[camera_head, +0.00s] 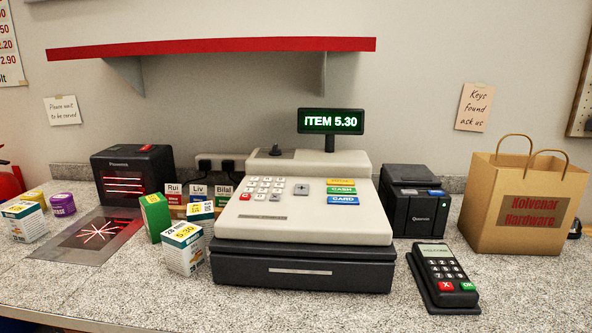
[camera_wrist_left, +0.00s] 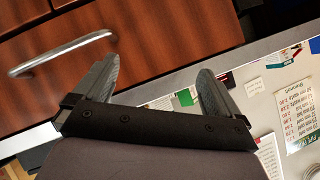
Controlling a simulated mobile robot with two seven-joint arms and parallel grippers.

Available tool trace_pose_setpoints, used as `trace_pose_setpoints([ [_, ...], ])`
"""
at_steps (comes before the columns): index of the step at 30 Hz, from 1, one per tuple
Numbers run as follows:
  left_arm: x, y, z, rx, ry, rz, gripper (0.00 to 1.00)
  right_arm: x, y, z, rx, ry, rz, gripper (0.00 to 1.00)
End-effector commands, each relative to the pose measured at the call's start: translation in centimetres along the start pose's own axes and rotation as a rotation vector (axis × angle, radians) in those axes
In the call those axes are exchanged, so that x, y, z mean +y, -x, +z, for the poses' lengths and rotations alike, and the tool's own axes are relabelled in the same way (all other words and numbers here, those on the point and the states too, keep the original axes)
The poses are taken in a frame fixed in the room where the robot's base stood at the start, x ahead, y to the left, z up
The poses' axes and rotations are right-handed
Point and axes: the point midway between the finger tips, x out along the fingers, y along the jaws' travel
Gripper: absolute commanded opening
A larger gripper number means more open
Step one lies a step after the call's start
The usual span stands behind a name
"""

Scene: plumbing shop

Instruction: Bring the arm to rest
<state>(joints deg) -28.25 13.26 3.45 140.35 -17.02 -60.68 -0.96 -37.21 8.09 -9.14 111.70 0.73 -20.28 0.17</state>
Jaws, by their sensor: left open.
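My left gripper (camera_wrist_left: 155,76) shows in the left wrist view with its two dark fingers spread apart and nothing between them. Behind the fingers are a reddish-brown wooden drawer front (camera_wrist_left: 150,40) with a metal handle (camera_wrist_left: 62,54) and a pale edge strip. No gripper shows in the head view, and my right gripper is in neither view.
On the speckled counter (camera_head: 340,312) stand a cash register (camera_head: 300,222) reading "ITEM 5.30", a black scanner (camera_head: 135,175), small boxes (camera_head: 184,248), a card terminal (camera_head: 443,272), a printer (camera_head: 414,200) and a paper bag (camera_head: 522,200). A red shelf (camera_head: 210,46) hangs above.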

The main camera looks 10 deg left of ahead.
Motion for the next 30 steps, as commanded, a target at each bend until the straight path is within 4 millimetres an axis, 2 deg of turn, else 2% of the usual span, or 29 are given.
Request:
trace_pose_setpoints([
  [1,2.2,0.6,1.6,-0.081,0.031,0.075,0.98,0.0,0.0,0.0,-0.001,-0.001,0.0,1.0],
  [6,7.9,3.1,5.6,-0.297,0.087,0.275,0.98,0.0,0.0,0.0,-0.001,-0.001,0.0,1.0],
  [12,12.9,6.9,8.5,-0.492,0.108,0.468,0.98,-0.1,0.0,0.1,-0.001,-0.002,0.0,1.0],
  [15,14.6,8.3,9.5,-0.555,0.11,0.539,0.98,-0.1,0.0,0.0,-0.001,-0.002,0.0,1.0],
  [23,16.2,5.3,9.2,-0.422,0.137,0.529,0.98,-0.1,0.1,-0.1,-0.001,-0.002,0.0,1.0],
  [30,18.4,2.4,9.4,-0.257,0.177,0.527,0.98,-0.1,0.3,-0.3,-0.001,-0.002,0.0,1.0],
])
